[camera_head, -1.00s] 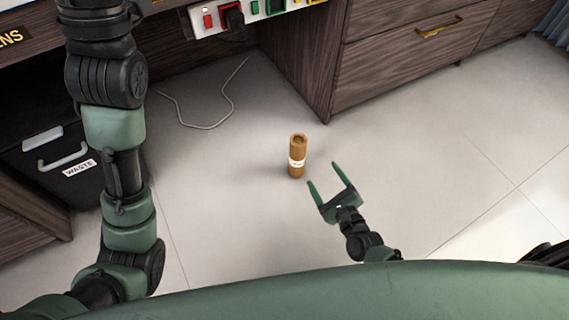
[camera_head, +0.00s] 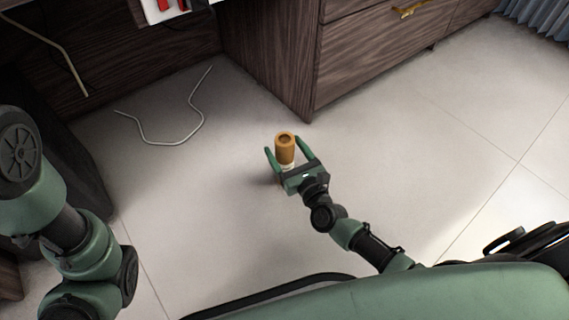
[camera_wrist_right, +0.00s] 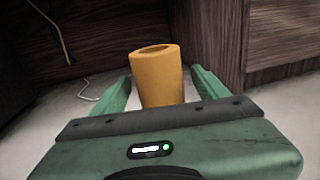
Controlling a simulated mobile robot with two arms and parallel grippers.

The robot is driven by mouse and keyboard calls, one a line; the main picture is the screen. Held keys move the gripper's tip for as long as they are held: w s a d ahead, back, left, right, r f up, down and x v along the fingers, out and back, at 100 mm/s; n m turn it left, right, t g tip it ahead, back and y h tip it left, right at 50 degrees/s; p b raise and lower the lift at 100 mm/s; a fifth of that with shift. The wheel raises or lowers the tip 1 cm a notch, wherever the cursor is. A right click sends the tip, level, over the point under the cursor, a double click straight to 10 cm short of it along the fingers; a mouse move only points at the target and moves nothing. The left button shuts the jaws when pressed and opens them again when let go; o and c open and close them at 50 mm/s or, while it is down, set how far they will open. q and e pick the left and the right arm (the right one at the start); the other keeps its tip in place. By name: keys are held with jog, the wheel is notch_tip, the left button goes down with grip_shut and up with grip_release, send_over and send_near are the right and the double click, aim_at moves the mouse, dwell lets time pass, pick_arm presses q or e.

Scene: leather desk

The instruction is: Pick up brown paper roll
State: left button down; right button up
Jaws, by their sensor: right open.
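The brown paper roll (camera_head: 285,147) stands upright on the light tiled floor, its hollow end up. My right gripper (camera_head: 289,152) is open, with one finger on each side of the roll. In the right wrist view the roll (camera_wrist_right: 158,78) stands between the two green fingers of the gripper (camera_wrist_right: 160,92), with a gap visible on each side. The roll's lower part is hidden behind the gripper body. My left arm shows at the left of the head view, but its gripper is out of view.
A wooden cabinet (camera_head: 335,58) with a brass-handled drawer stands behind the roll to the right. A pale cable (camera_head: 178,143) lies on the floor to the left. The tiled floor (camera_head: 430,140) at the right is clear.

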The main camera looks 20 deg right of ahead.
jog(key=shift+w, duration=0.45)
jog(key=shift+c, duration=0.3)
grip_shut()
